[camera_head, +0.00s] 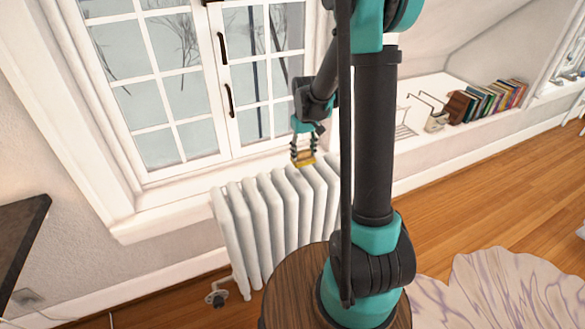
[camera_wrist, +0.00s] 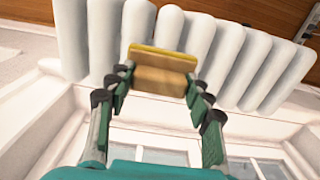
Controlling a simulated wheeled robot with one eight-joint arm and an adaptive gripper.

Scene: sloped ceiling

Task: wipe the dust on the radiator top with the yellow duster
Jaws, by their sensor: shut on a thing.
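The white column radiator (camera_head: 262,227) stands below the window in the head view, and it also shows in the wrist view (camera_wrist: 225,60). My gripper (camera_head: 304,152) is at the radiator's top, toward its right part. It is shut on the yellow duster (camera_head: 305,160), a small block with a yellow layer and a tan layer. In the wrist view the duster (camera_wrist: 160,78) sits between the two fingers (camera_wrist: 160,90), in front of the radiator columns. I cannot tell whether the duster touches the radiator top. No dust can be made out. My arm hides the radiator's right end.
The window (camera_head: 200,75) and its sill stand right behind the radiator. A dark tabletop edge (camera_head: 20,235) is at the left. Books (camera_head: 490,100) and a wire rack stand on the white ledge at the right.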

